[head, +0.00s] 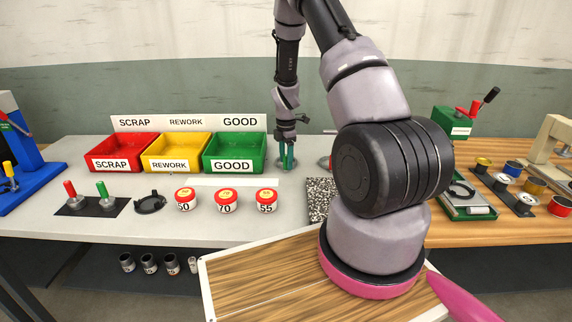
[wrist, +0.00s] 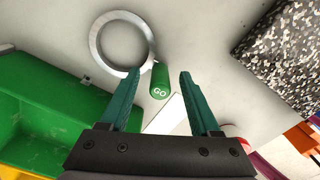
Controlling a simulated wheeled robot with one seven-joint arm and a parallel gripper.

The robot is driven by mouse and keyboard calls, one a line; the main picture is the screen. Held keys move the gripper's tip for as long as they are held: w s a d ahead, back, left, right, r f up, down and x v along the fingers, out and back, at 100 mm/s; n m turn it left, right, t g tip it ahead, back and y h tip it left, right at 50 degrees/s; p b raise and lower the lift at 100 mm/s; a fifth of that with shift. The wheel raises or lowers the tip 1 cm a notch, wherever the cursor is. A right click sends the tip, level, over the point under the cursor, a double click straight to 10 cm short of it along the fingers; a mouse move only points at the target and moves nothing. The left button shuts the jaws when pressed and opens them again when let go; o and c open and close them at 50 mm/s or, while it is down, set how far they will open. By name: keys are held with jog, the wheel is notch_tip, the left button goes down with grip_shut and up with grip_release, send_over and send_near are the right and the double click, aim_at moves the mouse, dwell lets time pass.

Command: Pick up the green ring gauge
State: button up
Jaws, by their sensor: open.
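The green ring gauge (wrist: 160,84) shows in the wrist view as a bright steel ring with a short green handle marked GO. It lies flat on the grey bench. My gripper (wrist: 158,74) is open, with teal fingers pointing at the gauge. In the picture the green handle sits between the fingertips, and the ring lies beyond, up and left. I cannot tell the remaining height above the handle. In the head view my gripper (head: 287,158) is right of the green GOOD bin, and its fingers partly hide the gauge.
The green GOOD bin (head: 235,148) stands close left of my gripper, beside the yellow REWORK bin (head: 178,150) and red SCRAP bin (head: 121,151). A red-handled item (head: 325,162) lies to the right. A speckled plate (wrist: 284,50) is nearby. Weights marked 50, 70 and 55 (head: 266,202) stand in front.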

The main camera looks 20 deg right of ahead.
jog(key=shift+f, duration=0.6)
grip_shut()
